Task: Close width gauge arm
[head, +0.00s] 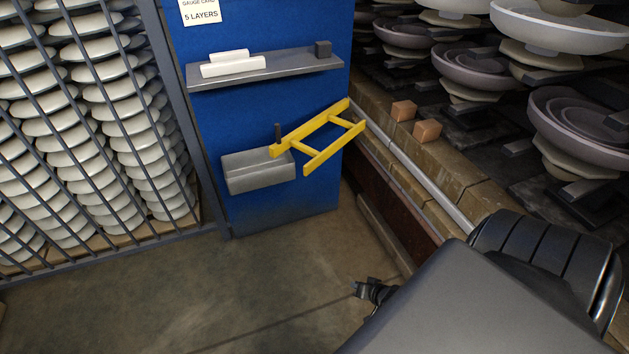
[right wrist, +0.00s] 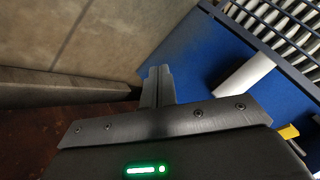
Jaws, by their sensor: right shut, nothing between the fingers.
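The yellow width gauge arm (head: 312,125) is a ladder-like frame on the blue panel (head: 265,120). It pivots by a dark pin (head: 278,131) above a grey bin (head: 258,172) and sticks out to the right, tilted upward, past the panel's right edge. In the right wrist view, a small yellow piece (right wrist: 288,132) shows at the right edge, probably part of this arm. My right gripper (head: 370,290) is low over the floor, below and apart from the gauge arm. Its fingers (right wrist: 157,85) are together and empty. My left gripper is out of view.
Caged insulator stacks (head: 100,120) stand at left. A ledge with two orange blocks (head: 427,131) and large insulators (head: 560,30) is at right. The floor (head: 190,295) is clear.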

